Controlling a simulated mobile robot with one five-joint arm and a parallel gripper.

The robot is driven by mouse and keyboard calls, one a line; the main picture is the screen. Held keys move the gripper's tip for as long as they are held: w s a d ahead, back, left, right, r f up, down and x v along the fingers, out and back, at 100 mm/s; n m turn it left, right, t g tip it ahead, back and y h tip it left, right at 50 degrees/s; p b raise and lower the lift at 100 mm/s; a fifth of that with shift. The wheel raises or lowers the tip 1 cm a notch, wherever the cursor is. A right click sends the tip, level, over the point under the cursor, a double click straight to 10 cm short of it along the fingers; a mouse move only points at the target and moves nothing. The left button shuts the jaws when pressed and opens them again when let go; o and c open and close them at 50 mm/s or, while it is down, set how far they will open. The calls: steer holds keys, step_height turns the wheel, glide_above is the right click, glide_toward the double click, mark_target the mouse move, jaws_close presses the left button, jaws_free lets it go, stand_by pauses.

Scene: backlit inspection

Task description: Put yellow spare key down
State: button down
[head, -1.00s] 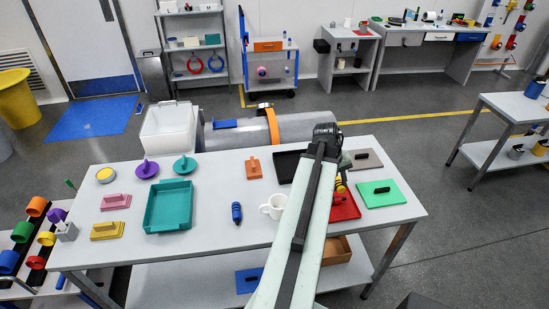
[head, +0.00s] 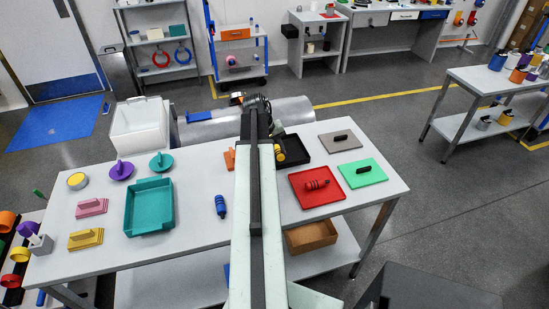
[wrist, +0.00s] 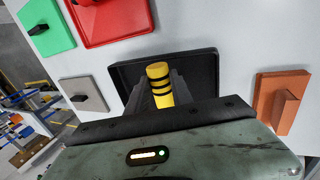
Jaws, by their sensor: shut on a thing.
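The yellow spare key (wrist: 158,84), a yellow cylinder with black bands, is held between the fingers of my gripper (wrist: 160,93) in the wrist view. It also shows in the head view (head: 279,152), just right of my arm. In both views it appears over the black tray (wrist: 203,65), which also shows in the head view (head: 298,146) at the back of the table. I cannot tell whether the key touches the tray floor. My arm hides the tray's left part in the head view.
A red board (head: 297,203) bearing a red banded piece (head: 317,184) lies in front of the tray. A grey plate (head: 328,141) and a green plate (head: 372,176) lie to its right. An orange block (wrist: 285,100) is close beside the tray. A teal tray (head: 133,222) stands farther left.

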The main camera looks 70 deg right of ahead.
mark_target(278, 163)
steer(key=shift+w, duration=0.35)
steer(key=f+b, duration=0.4)
steer(key=shift+w+d, duration=0.1)
steer(key=shift+w, duration=0.15)
steer(key=shift+r, duration=0.2)
steer(key=shift+f, duration=0.2)
steer(key=c, duration=1.4)
jaws_free()
steer(key=shift+r, duration=0.15)
steer(key=p+v, duration=1.1)
steer(key=v, duration=0.1)
steer(key=shift+p, duration=0.35)
